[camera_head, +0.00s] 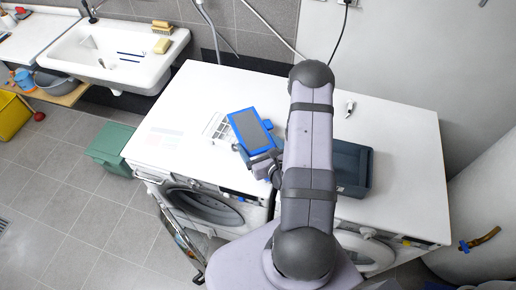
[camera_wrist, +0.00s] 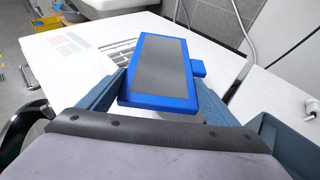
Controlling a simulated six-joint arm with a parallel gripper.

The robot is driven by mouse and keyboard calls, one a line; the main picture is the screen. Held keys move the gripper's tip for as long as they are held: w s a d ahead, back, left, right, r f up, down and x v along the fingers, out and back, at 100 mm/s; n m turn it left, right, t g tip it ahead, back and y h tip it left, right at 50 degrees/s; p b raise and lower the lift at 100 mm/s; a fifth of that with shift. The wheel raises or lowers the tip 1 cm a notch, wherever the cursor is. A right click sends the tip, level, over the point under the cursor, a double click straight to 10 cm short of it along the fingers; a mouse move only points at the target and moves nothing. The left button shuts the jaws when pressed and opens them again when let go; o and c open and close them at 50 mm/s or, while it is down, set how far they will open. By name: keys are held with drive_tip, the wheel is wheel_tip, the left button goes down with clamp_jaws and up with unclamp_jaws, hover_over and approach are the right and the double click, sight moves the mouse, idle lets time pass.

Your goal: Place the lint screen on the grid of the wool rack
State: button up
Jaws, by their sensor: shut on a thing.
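The lint screen is a blue frame with a grey panel (camera_head: 250,130), and it also shows in the wrist view (camera_wrist: 160,65). My gripper (camera_head: 264,161) is shut on its near end, with one finger on each side in the wrist view (camera_wrist: 158,101). The screen appears held above the white machine top. A white grid (camera_head: 216,127), apparently the wool rack, lies just left of the screen and partly behind it. Its slats also show in the wrist view (camera_wrist: 121,50). The screen hides the rest of the rack.
A dark blue-grey bin (camera_head: 360,172) stands right of my arm, its rim near my gripper in the wrist view (camera_wrist: 266,123). A small white object (camera_head: 349,108) lies behind it. A printed sheet (camera_head: 166,137) is at left. The back of the white top (camera_head: 215,85) is clear.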

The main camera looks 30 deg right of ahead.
drive_tip(key=shift+f, duration=1.5)
drive_tip(key=shift+f, duration=0.15)
drive_tip(key=shift+f, duration=0.1)
drive_tip(key=o, duration=1)
drive_tip(key=shift+o, duration=0.2)
